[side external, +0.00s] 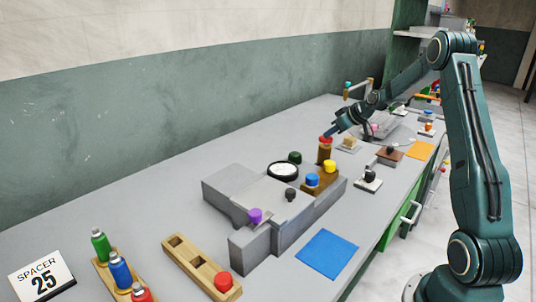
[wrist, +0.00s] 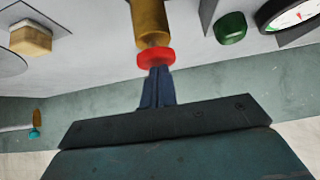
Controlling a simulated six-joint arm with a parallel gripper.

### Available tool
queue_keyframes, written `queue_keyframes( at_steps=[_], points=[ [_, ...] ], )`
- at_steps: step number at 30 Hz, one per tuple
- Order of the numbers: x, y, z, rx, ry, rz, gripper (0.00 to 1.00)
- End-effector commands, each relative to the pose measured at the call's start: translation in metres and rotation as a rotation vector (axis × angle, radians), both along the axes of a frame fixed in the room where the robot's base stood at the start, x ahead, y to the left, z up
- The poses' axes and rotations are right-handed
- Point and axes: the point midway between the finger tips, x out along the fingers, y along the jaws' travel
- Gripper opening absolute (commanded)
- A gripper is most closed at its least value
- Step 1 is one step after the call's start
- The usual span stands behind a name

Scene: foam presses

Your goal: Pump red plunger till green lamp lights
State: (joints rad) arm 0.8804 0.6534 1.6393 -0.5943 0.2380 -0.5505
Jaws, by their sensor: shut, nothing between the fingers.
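The red plunger (wrist: 155,57) has a round red cap on a golden-brown cylinder (wrist: 151,22). It stands upright at the back of the bench machine in the side view (side external: 325,151). My gripper (wrist: 157,71) is shut and empty, with its blue fingertips at the red cap. In the side view my gripper (side external: 329,135) is right at the plunger's top; whether it touches is hard to tell. A dark green dome lamp (wrist: 231,28) sits beside a round dial and looks unlit; it also shows in the side view (side external: 295,157).
A white-faced dial (side external: 284,169) lies left of the plunger. Yellow (side external: 330,166), blue (side external: 312,179) and purple (side external: 254,215) knobs stand on the grey machine nearer the camera. A blue mat (side external: 327,254) and a wooden rack (side external: 195,264) lie in front. Several small fixtures crowd the bench beyond.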

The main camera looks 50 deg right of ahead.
Motion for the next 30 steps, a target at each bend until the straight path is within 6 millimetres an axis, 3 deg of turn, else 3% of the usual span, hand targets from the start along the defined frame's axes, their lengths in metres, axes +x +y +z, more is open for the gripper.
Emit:
queue_keyframes(
  at_steps=[8,18,30],
  points=[
    [-0.002,-0.001,0.037,-0.005,-0.006,-0.001,0.0],
    [-0.044,-0.001,0.08,-0.007,-0.01,-0.001,0.0],
    [-0.069,0.0,0.105,-0.005,-0.009,0.001,0.0]
  ],
)
